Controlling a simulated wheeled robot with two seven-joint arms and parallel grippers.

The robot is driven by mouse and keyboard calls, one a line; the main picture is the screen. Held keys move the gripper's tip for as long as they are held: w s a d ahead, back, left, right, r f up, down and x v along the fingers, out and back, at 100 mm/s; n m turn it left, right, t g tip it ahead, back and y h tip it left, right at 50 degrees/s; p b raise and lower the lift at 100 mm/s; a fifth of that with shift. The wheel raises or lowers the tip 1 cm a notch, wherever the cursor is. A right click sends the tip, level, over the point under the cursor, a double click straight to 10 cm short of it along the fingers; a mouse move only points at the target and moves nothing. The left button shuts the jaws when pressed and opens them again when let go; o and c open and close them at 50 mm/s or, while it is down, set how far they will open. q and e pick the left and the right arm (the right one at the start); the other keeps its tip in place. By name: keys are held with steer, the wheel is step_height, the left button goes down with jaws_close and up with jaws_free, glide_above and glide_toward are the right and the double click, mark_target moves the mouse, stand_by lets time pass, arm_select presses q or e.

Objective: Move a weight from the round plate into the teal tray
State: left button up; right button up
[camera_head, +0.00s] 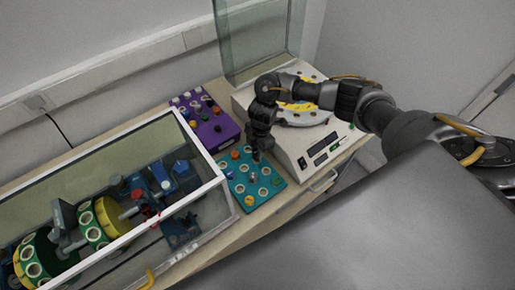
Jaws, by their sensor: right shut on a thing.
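The teal tray (268,198) lies on the bench front, with round holes and a few small coloured weights in it, one orange (235,154) and one yellow (249,200). My right gripper (256,154) points down over the tray's back edge. It is shut on a weight, which is too small and dark to make out here. The round plate (300,120), grey and yellow, sits on the white instrument behind and right of the gripper, partly hidden by my right arm. My left gripper is out of view.
A purple tray (226,131) with several weights stands behind the teal tray. A clear-walled case (211,187) with machinery rises close on the left. The white instrument (318,148) with its control panel is close on the right. A tall glass cover (262,40) stands at the back.

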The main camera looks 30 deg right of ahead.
steer(key=shift+f+b, duration=0.7)
steer(key=shift+f, duration=0.25)
stand_by(0.6)
steer(key=o, duration=1)
steer(key=shift+o, duration=0.2)
steer(key=r, duration=0.3)
steer(key=d+r, duration=0.1)
steer(key=r, duration=0.6)
steer(key=shift+w+d, duration=0.1)
steer(key=shift+d, duration=0.05)
steer(key=shift+r, duration=0.4)
